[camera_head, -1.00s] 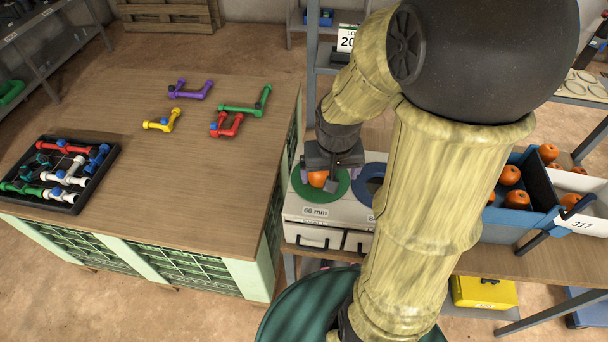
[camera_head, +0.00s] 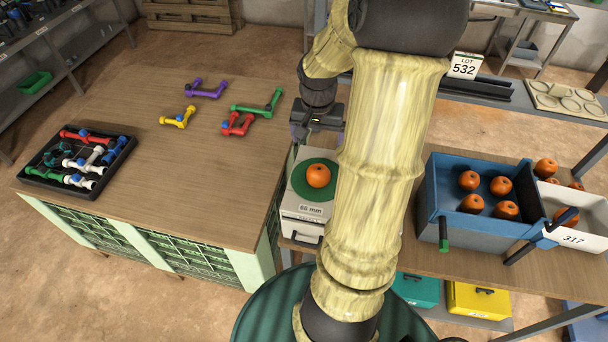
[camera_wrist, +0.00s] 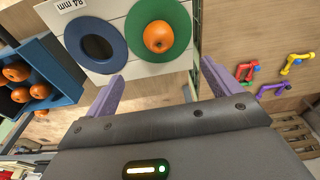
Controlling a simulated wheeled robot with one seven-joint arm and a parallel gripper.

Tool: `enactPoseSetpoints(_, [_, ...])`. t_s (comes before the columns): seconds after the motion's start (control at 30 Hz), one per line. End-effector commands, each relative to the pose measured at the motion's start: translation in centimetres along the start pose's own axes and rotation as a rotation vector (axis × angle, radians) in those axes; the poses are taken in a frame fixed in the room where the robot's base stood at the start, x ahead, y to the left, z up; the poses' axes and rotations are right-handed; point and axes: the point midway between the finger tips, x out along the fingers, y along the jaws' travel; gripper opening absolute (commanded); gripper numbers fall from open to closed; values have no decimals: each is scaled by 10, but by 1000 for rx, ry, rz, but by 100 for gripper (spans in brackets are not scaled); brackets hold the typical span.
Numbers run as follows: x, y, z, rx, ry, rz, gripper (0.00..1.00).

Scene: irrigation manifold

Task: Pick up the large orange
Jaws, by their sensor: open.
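An orange (camera_head: 318,175) sits on the green ring (camera_head: 301,183) marked 66 mm, on top of a white box (camera_head: 303,225). The wrist view also shows this orange (camera_wrist: 158,37), on the green ring beside a blue ring (camera_wrist: 118,47) with a dark, empty hole. My gripper (camera_head: 316,134) is open and empty, behind and above the orange in the head view. In the wrist view its purple fingers (camera_wrist: 163,75) are spread, with the orange beyond them. Several more oranges (camera_head: 470,181) lie in a blue bin (camera_head: 432,200). My arm hides the blue ring in the head view.
A white bin (camera_head: 597,212) labelled 317 with oranges stands right of the blue bin. On the wooden table at left are coloured pipe pieces (camera_head: 237,124) and a black tray (camera_head: 113,165) of fittings. A shelf with a LOT 532 sign (camera_head: 463,66) stands behind.

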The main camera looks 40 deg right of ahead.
Motion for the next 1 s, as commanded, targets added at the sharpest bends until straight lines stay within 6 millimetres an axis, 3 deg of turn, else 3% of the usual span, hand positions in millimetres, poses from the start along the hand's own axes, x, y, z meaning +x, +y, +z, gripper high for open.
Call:
enactPoseSetpoints(0.47, [2,5,-4,20,-1,2,90])
enactPoseSetpoints(0.67, [26,4,-3,16,-6,1,90])
enactPoseSetpoints(1.0, [86,4,-3,15,-5,1,90])
